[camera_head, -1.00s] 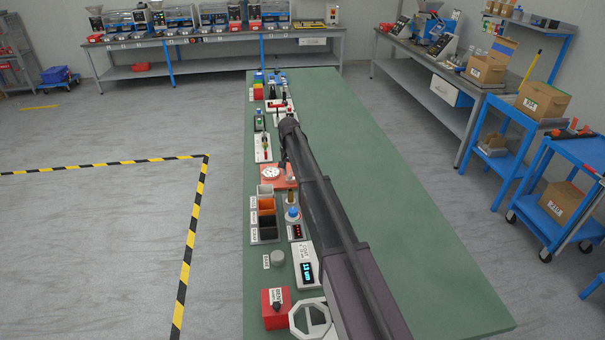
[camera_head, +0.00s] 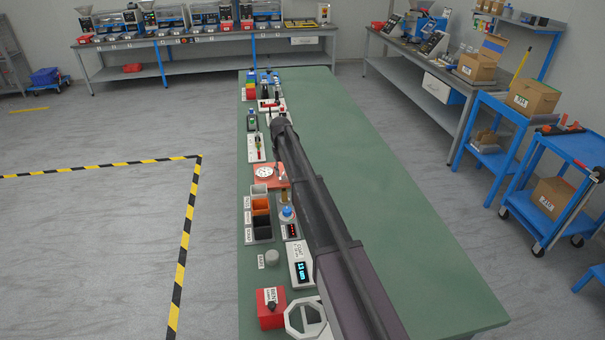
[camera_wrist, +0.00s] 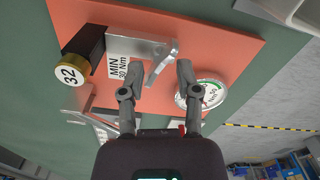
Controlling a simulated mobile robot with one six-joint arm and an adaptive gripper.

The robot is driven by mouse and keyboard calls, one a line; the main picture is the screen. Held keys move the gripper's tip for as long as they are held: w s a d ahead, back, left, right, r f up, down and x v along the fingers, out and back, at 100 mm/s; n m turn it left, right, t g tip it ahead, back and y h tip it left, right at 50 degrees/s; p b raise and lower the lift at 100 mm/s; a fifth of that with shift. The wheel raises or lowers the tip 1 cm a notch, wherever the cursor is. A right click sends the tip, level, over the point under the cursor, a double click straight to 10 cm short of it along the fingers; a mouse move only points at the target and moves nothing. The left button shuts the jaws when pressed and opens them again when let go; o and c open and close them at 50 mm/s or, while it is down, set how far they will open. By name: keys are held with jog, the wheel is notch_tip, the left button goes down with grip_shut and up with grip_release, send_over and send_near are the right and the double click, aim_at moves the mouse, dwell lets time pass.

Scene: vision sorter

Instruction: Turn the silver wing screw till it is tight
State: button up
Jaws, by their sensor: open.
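In the wrist view an orange plate (camera_wrist: 215,35) carries a silver wing-shaped piece (camera_wrist: 165,60), which looks like the wing screw, beside a white label reading MIN 30 Nm (camera_wrist: 122,72). A round dial marked Nm (camera_wrist: 207,95) sits to its right. My gripper (camera_wrist: 157,76) is open. Its fingertips are spread at the near end of the silver piece, one on each side in the picture; I cannot tell whether they touch it. In the head view the orange plate (camera_head: 262,181) lies at the bench's left edge, and my arm hides most of the silver piece.
A black post with a yellow cap marked 32 (camera_wrist: 71,75) stands left of the label. In the head view dark and orange bins (camera_head: 262,228), a red box (camera_head: 269,318) and other fixtures line the left edge. The green bench top (camera_head: 400,220) is clear on the right.

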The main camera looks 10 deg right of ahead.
jog(key=n, duration=0.6)
jog(key=shift+a, duration=0.2)
jog(key=n, duration=0.6)
jog(key=shift+s+n, duration=0.25)
jog(key=shift+n, duration=0.15)
jog(key=n, duration=0.6)
jog(key=shift+s, duration=0.15)
jog(key=n, duration=0.6)
jog(key=shift+s+n, duration=0.1)
jog(key=shift+n, duration=0.2)
notch_tip(320, 180, up, 14)
jog(key=p, duration=1.4)
jog(key=s+d+m, duration=0.2)
jog(key=s+m, duration=0.4)
jog(key=s, duration=0.3)
jog(key=s+d+f+m+b, duration=0.1)
jog(key=s+d+m, duration=0.1)
jog(key=s+m, duration=0.5)
jog(key=shift+s+d, duration=0.3)
jog(key=shift+s, duration=1.05)
jog(key=shift+w, duration=0.15)
jog(key=w+a+n, duration=0.1)
jog(key=w+n, duration=0.1)
jog(key=w, duration=0.7)
jog(key=w+a+n, duration=0.2)
jog(key=w+n, duration=0.1)
jog(key=w, duration=0.7)
jog(key=shift+a+r+p, duration=0.3)
